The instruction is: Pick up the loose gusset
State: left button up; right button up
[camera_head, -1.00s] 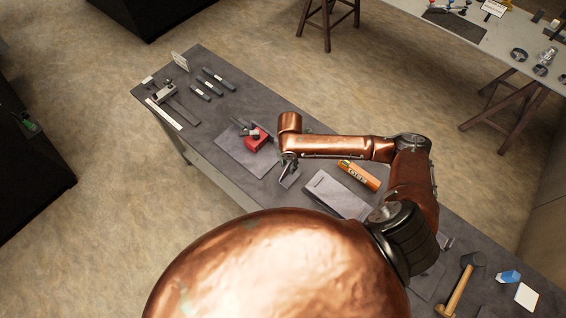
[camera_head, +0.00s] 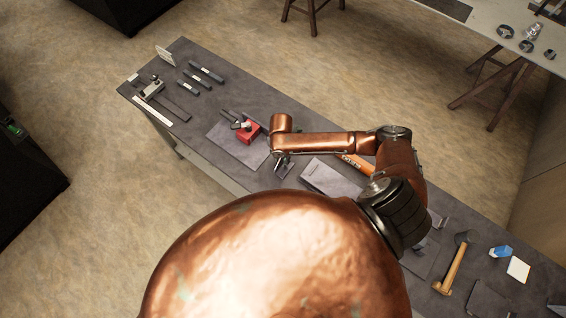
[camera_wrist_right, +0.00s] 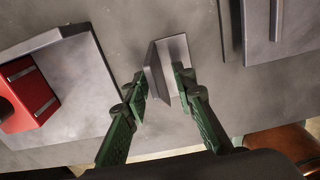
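The loose gusset (camera_wrist_right: 161,72) is a small grey steel piece with angled faces, on the dark bench top. In the right wrist view it stands between the two green fingertips of my right gripper (camera_wrist_right: 162,88). In the head view the gusset (camera_head: 285,170) shows small and partly hidden beneath the right gripper (camera_head: 282,158). My left gripper is not in view.
A grey plate (camera_head: 232,150) with a red block (camera_head: 250,130) lies left of the gripper. A hammer (camera_head: 455,265) is farther right. Dark bars (camera_head: 206,72) lie at the far left end.

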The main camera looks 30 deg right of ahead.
grip_shut()
dwell(0.8)
